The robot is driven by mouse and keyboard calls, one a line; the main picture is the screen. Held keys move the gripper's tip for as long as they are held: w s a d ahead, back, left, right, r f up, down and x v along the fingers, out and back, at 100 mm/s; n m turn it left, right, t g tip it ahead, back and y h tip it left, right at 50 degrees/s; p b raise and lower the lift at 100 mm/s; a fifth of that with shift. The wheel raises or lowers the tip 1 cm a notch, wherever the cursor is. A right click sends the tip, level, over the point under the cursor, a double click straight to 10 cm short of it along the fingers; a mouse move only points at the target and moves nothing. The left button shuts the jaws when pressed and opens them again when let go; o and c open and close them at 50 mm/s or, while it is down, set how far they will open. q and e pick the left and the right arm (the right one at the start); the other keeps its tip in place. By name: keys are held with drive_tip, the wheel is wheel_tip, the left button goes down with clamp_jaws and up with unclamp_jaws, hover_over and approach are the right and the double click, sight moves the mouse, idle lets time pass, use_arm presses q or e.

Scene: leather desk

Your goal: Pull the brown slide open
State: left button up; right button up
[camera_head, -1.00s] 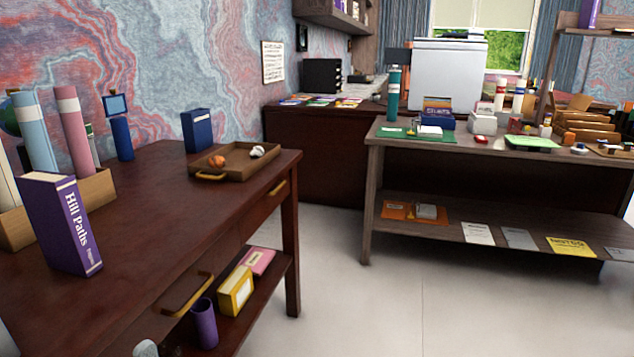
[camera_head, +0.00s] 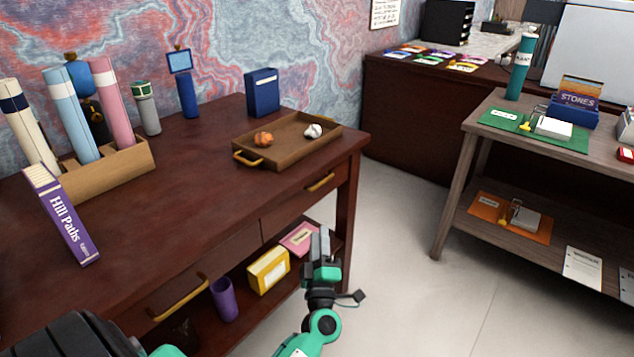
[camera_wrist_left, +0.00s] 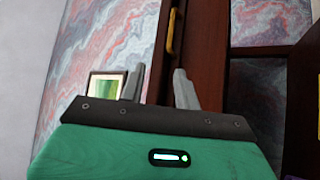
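The dark brown desk has two drawer fronts under its top, both looking shut. The right drawer (camera_head: 290,213) has a brass handle (camera_head: 320,182); the left drawer (camera_head: 222,267) has a brass handle (camera_head: 178,298). Which one is the brown slide I cannot tell. My left gripper (camera_head: 319,238) is in front of the desk, below the right handle and apart from it. In the left wrist view its fingers (camera_wrist_left: 159,75) are spread with nothing between them, and a brass handle (camera_wrist_left: 173,27) shows ahead. My right gripper is not in view.
A wooden tray (camera_head: 255,163) with an orange and a white item stands on the desk, near a purple book (camera_head: 65,215) and a wooden holder (camera_head: 135,170). A yellow box (camera_head: 268,270) and purple cup (camera_head: 224,299) are on the lower shelf.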

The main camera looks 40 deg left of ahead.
use_arm(q)
drive_tip(key=f+x, duration=0.1)
drive_tip(key=x, duration=1.3)
drive_tip(key=shift+w+a+f+b, duration=0.3)
drive_tip(key=shift+a+f+b, duration=0.05)
drive_tip(key=shift+a+f, duration=0.05)
clamp_jaws()
